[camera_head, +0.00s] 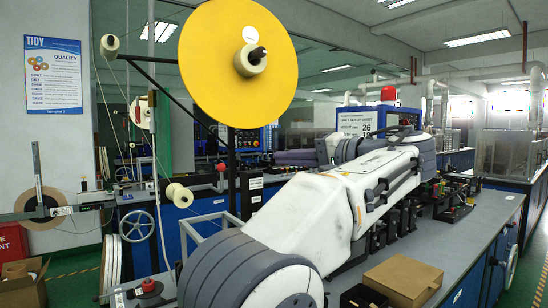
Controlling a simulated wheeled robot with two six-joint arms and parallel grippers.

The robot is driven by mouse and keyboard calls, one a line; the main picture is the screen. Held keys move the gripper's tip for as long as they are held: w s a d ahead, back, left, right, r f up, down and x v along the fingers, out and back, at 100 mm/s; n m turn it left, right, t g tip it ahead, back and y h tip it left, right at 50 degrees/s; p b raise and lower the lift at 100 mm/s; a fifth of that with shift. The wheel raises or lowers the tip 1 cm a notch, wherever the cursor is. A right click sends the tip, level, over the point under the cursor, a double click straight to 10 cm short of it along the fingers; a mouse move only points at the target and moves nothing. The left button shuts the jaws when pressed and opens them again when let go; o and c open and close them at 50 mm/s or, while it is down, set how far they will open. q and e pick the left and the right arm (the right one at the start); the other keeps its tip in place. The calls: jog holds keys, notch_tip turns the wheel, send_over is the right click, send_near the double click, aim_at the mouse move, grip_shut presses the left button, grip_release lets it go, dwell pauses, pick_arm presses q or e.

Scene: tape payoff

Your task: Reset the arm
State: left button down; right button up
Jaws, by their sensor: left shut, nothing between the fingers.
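My left arm, white with grey joint bands, fills the middle of the head view, from the bottom centre up to the right, above the grey bench. My left gripper (390,187) shows small among dark parts near the arm's far end. It is shut and holds nothing. Its fingertips are hard to make out against the arm. My right gripper is not in view.
A big yellow disc (215,60) stands on a black stand behind the arm. Spools (179,195) and a brown tape reel (45,208) are at left. A cardboard box (403,279) sits on the grey bench (480,225) at front right. Black fixtures line the bench behind.

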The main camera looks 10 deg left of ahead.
pick_arm(q)
jog(key=shift+s+d, duration=0.15)
jog(key=s+d+f+m+g+h+p, duration=0.15)
jog(key=s+f+m+h, duration=0.3)
jog(key=f, duration=0.45)
jog(key=s+d+f+m+g+h+p, duration=0.1)
jog(key=s+f+m+h+p, duration=0.3)
jog(key=f, duration=0.5)
jog(key=s+f+n+g+h, duration=0.1)
jog(key=s+f+g+h, duration=0.1)
jog(key=s+f, duration=0.3)
jog(key=s+f+n+g+h+p, duration=0.1)
jog(key=s+f+h, duration=0.2)
jog(key=s, duration=0.7)
jog(key=s+f+n+g+h+p, duration=0.1)
jog(key=s+f+g+h, duration=0.1)
jog(key=s+f, duration=0.4)
jog(key=shift+s+d+f+g, duration=0.3)
jog(key=shift+s+f+g, duration=0.05)
jog(key=shift+s, duration=0.85)
jog(key=shift+n, duration=0.25)
